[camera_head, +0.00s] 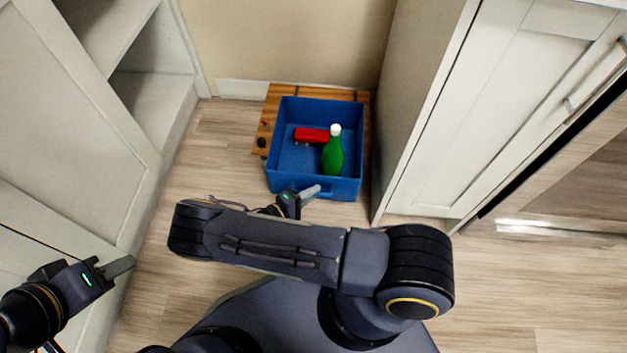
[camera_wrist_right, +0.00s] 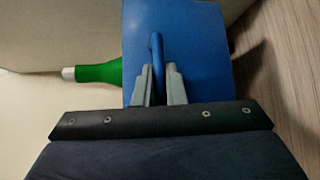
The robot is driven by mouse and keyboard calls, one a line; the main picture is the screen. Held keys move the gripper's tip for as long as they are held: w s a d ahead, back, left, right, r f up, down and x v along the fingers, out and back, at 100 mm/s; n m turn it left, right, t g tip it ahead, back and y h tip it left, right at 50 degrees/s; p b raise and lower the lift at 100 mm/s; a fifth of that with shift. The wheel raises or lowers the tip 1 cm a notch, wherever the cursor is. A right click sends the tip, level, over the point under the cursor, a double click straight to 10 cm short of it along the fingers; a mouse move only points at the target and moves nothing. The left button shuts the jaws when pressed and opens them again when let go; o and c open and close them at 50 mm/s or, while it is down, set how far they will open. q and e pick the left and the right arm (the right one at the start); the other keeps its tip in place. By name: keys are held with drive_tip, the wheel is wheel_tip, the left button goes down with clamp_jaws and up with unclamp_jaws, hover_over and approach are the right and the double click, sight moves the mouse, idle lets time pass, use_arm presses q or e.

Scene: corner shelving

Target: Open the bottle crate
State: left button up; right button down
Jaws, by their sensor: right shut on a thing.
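The bottle crate is a blue open-topped box (camera_head: 345,188) pulled out on the floor in front of a wooden housing (camera_head: 275,105). A green bottle with a white cap (camera_head: 333,155) stands in it beside a red object (camera_head: 311,135). My right gripper (camera_head: 313,192) is at the crate's front wall. In the right wrist view, its two fingers (camera_wrist_right: 160,88) are shut on the crate's blue handle (camera_wrist_right: 157,50); the bottle (camera_wrist_right: 97,73) shows at the left. My left gripper (camera_head: 120,267) is away at the lower left, with its fingers seen edge-on.
A white cabinet (camera_head: 510,110) stands close on the right of the crate. White shelving (camera_head: 75,130) stands on the left. The wall (camera_head: 290,40) is behind. Wooden floor (camera_head: 205,145) is clear to the left of the crate and at the lower right.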

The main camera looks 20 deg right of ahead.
drive_tip(key=shift+s+a, duration=0.45)
drive_tip(key=shift+s, duration=0.25)
drive_tip(key=c, duration=1.5)
unclamp_jaws()
drive_tip(key=shift+a, duration=0.1)
drive_tip(key=p+v, duration=0.1)
drive_tip(key=v, duration=0.6)
drive_tip(key=shift+s+a, duration=0.1)
drive_tip(key=shift+a, duration=0.15)
drive_tip(key=shift+r, duration=0.1)
